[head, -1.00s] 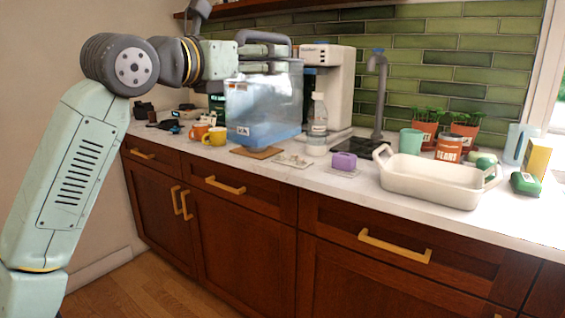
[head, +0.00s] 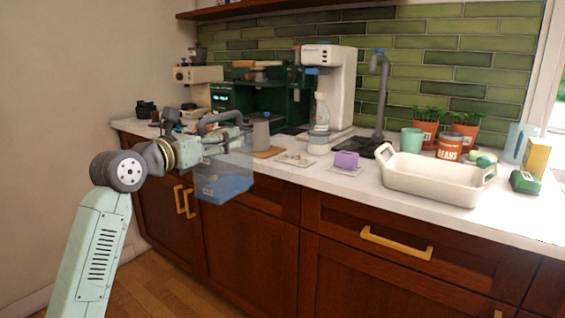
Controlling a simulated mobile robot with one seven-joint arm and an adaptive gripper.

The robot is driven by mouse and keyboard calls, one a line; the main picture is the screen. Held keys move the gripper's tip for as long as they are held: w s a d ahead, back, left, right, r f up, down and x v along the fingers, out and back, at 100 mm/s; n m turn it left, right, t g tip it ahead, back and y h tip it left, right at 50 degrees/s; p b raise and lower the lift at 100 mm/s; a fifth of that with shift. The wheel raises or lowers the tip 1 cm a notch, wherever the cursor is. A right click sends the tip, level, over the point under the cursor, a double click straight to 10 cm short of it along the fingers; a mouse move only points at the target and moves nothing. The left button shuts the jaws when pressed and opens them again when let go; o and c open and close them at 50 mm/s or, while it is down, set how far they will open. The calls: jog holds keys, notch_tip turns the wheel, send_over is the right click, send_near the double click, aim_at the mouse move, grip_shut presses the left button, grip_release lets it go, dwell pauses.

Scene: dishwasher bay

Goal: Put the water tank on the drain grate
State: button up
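The fingers are small and partly hidden by the tank and handle. A dark, flat plate that looks like the drain grate (head: 366,148) lies at the foot of the grey faucet (head: 379,95), partly hidden by the white tray.
A white machine (head: 337,85), a bottle (head: 319,125) and a purple block (head: 346,160) stand left of the grate. The white tray (head: 428,188) is at the right. A dark green coffee machine (head: 285,95) and a grey pitcher (head: 261,132) stand behind the tank.

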jog(key=w+a+f+y, duration=0.1)
jog(key=f, duration=0.7)
jog(key=w+a+f+n+t+y, duration=0.1)
jog(key=w+f, duration=0.1)
jog(key=f, duration=0.6)
jog(key=shift+w+n, duration=0.25)
jog(key=shift+n, duration=0.05)
jog(key=d+f+y, duration=0.1)
jog(key=f, duration=0.4)
jog(key=f+n, duration=0.1)
jog(key=f, duration=0.5)
jog(key=d+f+y, duration=0.1)
jog(key=f, duration=0.4)
jog(key=shift+d+f+n+t+y, duration=0.3)
jog(key=shift+d+f+n+t, duration=0.05)
jog(key=shift+n+t, duration=0.05)
jog(key=s+d+f+y, duration=0.1)
jog(key=s+d+f, duration=0.1)
jog(key=d+f, duration=0.3)
jog(key=s+d+f+n+y, duration=0.1)
jog(key=s+d+f, duration=0.2)
jog(key=f, duration=0.6)
jog(key=s+d+f+n+y, duration=0.1)
jog(key=s+d+f, duration=0.2)
jog(key=d+f, duration=0.3)
jog(key=shift+d+f+y, duration=0.3)
jog(key=shift+f+y, duration=0.1)
jog(key=shift+f, duration=0.4)
